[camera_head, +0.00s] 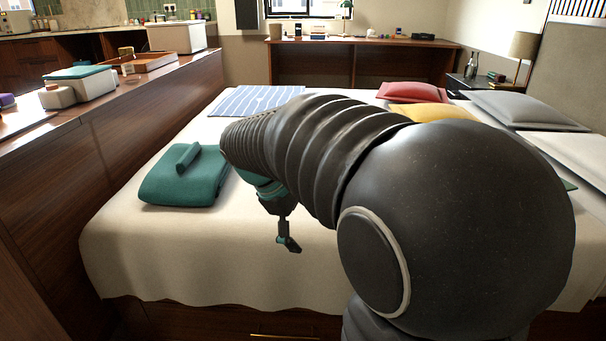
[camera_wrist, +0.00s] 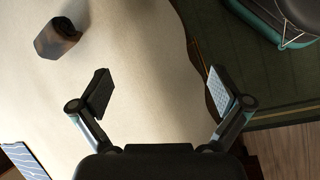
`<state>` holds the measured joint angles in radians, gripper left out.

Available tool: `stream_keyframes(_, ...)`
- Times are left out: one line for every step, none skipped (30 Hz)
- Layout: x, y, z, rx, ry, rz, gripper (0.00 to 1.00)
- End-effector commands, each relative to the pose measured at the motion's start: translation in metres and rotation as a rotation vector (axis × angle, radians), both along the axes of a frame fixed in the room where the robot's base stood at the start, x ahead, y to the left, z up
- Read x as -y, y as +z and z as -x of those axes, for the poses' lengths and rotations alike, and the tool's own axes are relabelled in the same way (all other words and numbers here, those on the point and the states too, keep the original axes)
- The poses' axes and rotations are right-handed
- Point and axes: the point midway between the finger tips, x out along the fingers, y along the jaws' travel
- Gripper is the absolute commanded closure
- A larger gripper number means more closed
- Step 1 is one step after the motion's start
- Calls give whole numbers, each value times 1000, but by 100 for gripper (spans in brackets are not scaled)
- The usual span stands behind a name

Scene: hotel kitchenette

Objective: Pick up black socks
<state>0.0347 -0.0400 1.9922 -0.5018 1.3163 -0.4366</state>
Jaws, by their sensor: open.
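A small dark rolled bundle (camera_wrist: 57,38), black with brownish patches, lies on the white bed cover at the upper left of the wrist view. It looks like the black socks. I cannot make it out in the head view, where my arm covers much of the bed. My gripper (camera_wrist: 160,92) is open and empty over the bed cover. The bundle is apart from it, beyond the left finger. In the head view, part of my gripper (camera_head: 288,240) shows below my arm, over the near part of the bed.
A teal folded towel (camera_head: 180,188) lies on the bed's left side. A striped blue cloth (camera_head: 240,102) and pillows (camera_head: 525,110) lie farther back. A wooden counter (camera_head: 130,110) borders the left. In the wrist view, a black-and-teal item (camera_wrist: 275,22) stands beyond the bed edge.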

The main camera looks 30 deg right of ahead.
Motion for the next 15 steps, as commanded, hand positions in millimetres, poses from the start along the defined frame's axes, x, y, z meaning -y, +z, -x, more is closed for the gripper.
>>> stream_keyframes(9, 7, -13, -61, 21, 32, 0)
stream_keyframes(15, 9, -20, -95, 35, 52, 0)
stream_keyframes(23, 10, -30, -142, 55, 79, 0)
stream_keyframes(28, 12, -36, -179, 68, 99, 0)
stream_keyframes(33, 13, -43, -215, 82, 117, 0)
stream_keyframes(40, 14, -53, -263, 99, 142, 0)
stream_keyframes(45, 15, -59, -299, 112, 161, 0)
stream_keyframes(51, 16, -67, -335, 124, 179, 0)
stream_keyframes(57, 16, -76, -383, 139, 203, 0)
stream_keyframes(62, 16, -82, -421, 150, 219, 0)
stream_keyframes(67, 16, -89, -456, 161, 235, 0)
stream_keyframes(73, 15, -97, -504, 173, 257, 0)
stream_keyframes(77, 15, -103, -537, 182, 272, 0)
stream_keyframes(81, 14, -109, -569, 190, 286, 0)
stream_keyframes(85, 13, -115, -610, 198, 303, 0)
